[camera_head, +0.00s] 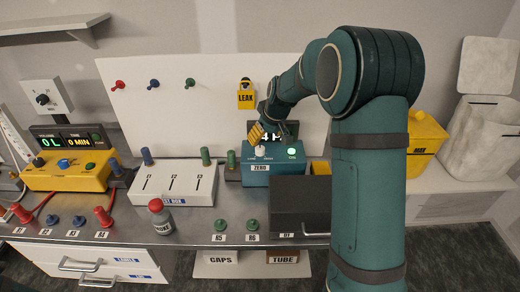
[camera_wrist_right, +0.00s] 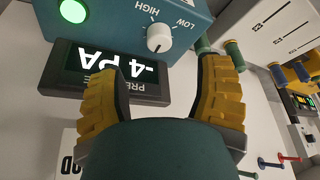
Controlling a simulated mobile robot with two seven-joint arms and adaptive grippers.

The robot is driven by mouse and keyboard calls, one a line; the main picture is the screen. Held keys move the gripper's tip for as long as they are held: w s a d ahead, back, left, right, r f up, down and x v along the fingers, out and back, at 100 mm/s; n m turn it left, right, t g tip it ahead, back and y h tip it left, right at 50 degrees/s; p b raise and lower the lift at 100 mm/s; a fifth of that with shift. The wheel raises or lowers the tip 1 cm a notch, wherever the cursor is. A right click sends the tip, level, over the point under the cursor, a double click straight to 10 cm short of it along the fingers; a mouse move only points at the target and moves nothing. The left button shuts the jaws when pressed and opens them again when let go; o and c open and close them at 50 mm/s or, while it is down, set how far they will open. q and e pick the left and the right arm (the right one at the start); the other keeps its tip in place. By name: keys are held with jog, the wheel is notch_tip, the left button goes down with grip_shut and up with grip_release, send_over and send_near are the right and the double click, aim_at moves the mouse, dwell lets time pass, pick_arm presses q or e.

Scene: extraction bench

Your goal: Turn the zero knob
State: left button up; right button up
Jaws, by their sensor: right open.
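The zero knob (camera_head: 260,151) is a small white dial on top of the teal box (camera_head: 273,170), above a ZERO label. In the right wrist view the knob (camera_wrist_right: 160,37) sits between HIGH and LOW markings. My right gripper (camera_head: 256,133) reaches down from behind the box, and its yellow fingers partly cover the display there. In the wrist view my right gripper (camera_wrist_right: 162,75) is open, with nothing between its fingers. The knob lies just beyond the fingertips, roughly midway between them, and looks untouched. My left gripper is out of view.
A pressure display (camera_wrist_right: 105,72) reading -4 PA adjoins the teal box. A lit green button (camera_head: 291,152) is beside the knob. A white switch box (camera_head: 174,185) stands to the left. A dark box (camera_head: 300,205) is in front, and a yellow LEAK tag (camera_head: 246,96) hangs behind.

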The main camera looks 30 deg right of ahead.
aim_at(260, 148)
jog(key=x, duration=0.8)
jog(key=shift+w+b, duration=0.1)
jog(key=shift+b, duration=0.25)
grip_shut()
